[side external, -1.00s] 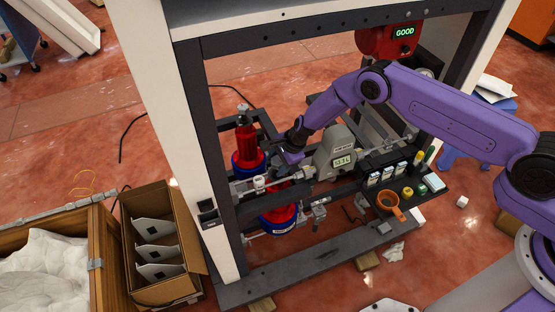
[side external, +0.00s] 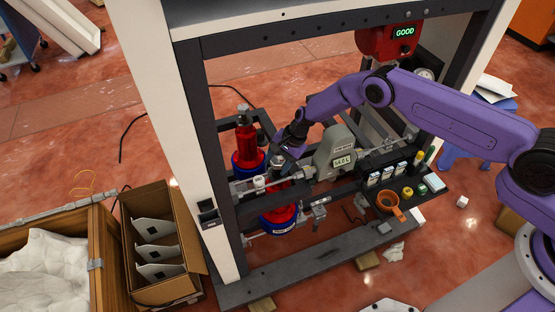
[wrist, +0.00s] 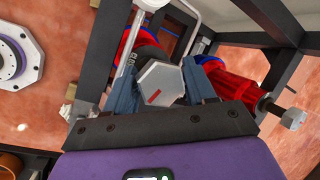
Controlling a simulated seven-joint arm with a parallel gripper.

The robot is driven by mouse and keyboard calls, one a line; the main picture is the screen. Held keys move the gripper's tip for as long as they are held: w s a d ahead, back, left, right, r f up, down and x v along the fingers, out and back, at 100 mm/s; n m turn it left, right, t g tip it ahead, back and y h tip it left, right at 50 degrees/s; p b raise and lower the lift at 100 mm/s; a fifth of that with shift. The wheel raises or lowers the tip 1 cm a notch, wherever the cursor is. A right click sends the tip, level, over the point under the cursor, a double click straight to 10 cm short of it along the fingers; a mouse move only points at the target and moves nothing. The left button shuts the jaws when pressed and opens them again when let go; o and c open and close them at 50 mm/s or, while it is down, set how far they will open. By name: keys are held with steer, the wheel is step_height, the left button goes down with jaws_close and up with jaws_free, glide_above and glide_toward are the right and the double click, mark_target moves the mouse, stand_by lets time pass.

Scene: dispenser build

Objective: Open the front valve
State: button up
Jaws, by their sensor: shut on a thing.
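A grey hexagonal knob with a small red mark (wrist: 160,84) sits between the two fingers of my gripper (wrist: 164,78) in the wrist view. My gripper is shut on it. In the side external view my gripper (side external: 281,160) points down above the front red cylinder (side external: 279,214), which has a blue band and a label. The fingers and wrist hide most of the knob there. The rear red cylinder (side external: 245,140) stands upright behind and to the left, apart from my gripper. It is unclear how far the valve is turned.
A grey meter with a lit display (side external: 344,161) stands right of my gripper. A black tray (side external: 432,199) holds small bottles and an orange-handled funnel (side external: 389,203). The dark frame (side external: 225,175) surrounds the cylinders. A cardboard box (side external: 158,284) stands at left.

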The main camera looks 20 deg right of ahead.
steer(key=shift+n+g, duration=0.7)
steer(key=shift+n, duration=1)
steer(key=o, duration=1)
steer(key=m+t, duration=0.2)
steer(key=m, duration=0.4)
steer(key=m+t+h, duration=0.1)
steer(key=m, duration=0.2)
steer(key=m+t, duration=0.1)
steer(key=m, duration=0.1)
steer(key=shift+m+h, duration=0.4)
